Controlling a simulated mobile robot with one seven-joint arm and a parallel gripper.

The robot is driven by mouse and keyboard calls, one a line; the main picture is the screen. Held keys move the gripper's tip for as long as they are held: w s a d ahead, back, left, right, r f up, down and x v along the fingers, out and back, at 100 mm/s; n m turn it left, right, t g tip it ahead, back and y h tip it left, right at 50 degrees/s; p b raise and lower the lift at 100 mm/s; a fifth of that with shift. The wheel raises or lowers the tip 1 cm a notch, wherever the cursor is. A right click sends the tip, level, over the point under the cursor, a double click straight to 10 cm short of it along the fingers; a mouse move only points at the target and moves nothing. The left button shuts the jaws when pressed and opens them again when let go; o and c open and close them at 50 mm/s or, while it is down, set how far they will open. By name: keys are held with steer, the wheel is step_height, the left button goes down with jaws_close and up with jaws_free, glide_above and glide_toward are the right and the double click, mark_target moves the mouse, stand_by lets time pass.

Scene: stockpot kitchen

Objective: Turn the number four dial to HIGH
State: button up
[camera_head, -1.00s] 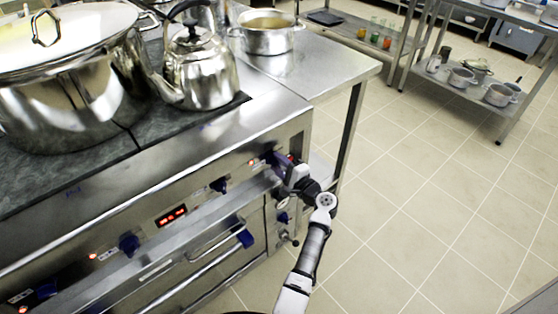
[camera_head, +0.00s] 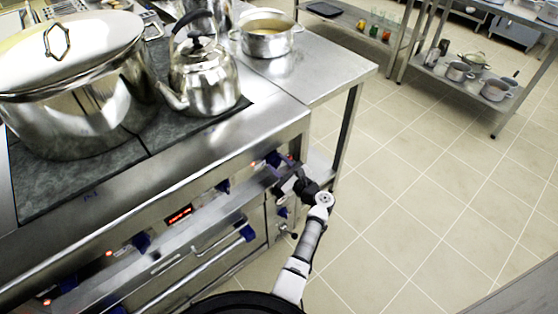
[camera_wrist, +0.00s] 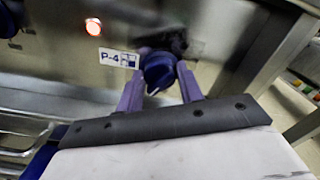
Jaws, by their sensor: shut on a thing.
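The number four dial (camera_wrist: 157,70) is a dark blue knob in the wrist view, beside a label reading P-4 (camera_wrist: 118,58). My gripper (camera_wrist: 160,82) has its two purple fingers on either side of the knob and is shut on it. The knob's pointer position is too blurred to read. In the head view my gripper (camera_head: 283,174) is at the right end of the stove front (camera_head: 190,205), where my arm partly hides the dial.
A lit red lamp (camera_wrist: 93,27) is left of the label. Other blue dials (camera_head: 141,243) line the stove front, above an oven handle (camera_head: 222,257). A kettle (camera_head: 205,78) and a large lidded stockpot (camera_head: 85,95) stand on top. The floor (camera_head: 420,190) at right is clear.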

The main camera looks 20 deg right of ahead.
steer(key=shift+m+p, duration=0.6)
steer(key=shift+m, duration=0.4)
steer(key=o, duration=1)
steer(key=shift+s+d, duration=0.1)
steer(key=b+v, duration=0.2)
steer(key=v, duration=1.1)
steer(key=shift+s, duration=0.3)
